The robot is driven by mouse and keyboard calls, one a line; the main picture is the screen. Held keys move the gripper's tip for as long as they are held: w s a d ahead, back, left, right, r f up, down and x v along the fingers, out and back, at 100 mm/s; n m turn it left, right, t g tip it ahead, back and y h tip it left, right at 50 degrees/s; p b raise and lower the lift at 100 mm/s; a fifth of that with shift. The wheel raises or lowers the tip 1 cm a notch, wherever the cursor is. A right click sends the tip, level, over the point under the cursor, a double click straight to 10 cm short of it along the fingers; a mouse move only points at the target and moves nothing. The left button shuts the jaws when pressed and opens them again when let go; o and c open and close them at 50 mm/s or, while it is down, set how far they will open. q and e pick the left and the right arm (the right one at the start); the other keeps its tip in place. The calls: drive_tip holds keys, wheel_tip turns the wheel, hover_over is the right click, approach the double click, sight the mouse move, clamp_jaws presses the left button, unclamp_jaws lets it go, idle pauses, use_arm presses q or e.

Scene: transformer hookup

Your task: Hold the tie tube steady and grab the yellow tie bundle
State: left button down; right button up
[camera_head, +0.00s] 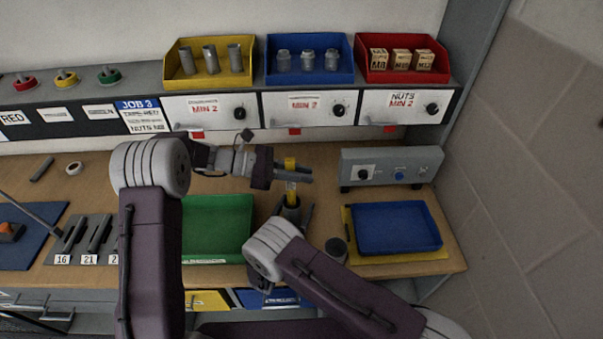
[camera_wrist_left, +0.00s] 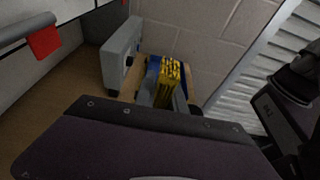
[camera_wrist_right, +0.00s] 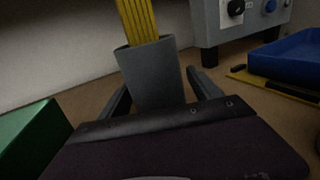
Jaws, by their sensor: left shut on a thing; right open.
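The yellow tie bundle (camera_head: 291,191) stands upright in the grey tie tube (camera_head: 290,212) on the bench. In the right wrist view the yellow ties (camera_wrist_right: 136,20) rise out of the mouth of the tube (camera_wrist_right: 152,78). My left gripper (camera_head: 292,174) comes in from the left and is shut on the upper part of the bundle, above the tube. The left wrist view shows the yellow bundle (camera_wrist_left: 172,78) beyond the gripper body, with its lower part hidden. My right gripper (camera_wrist_right: 160,90) is open, one finger on each side of the tube.
A green tray (camera_head: 217,225) lies left of the tube. A blue tray (camera_head: 398,228) on a yellow mat and a small dark round holder (camera_head: 337,248) lie to the right. A grey control box (camera_head: 391,167) stands behind. Bins (camera_head: 310,77) line the shelf above.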

drive_tip(key=v, duration=0.7)
drive_tip(key=shift+s+a, duration=0.1)
drive_tip(key=shift+s, duration=0.15)
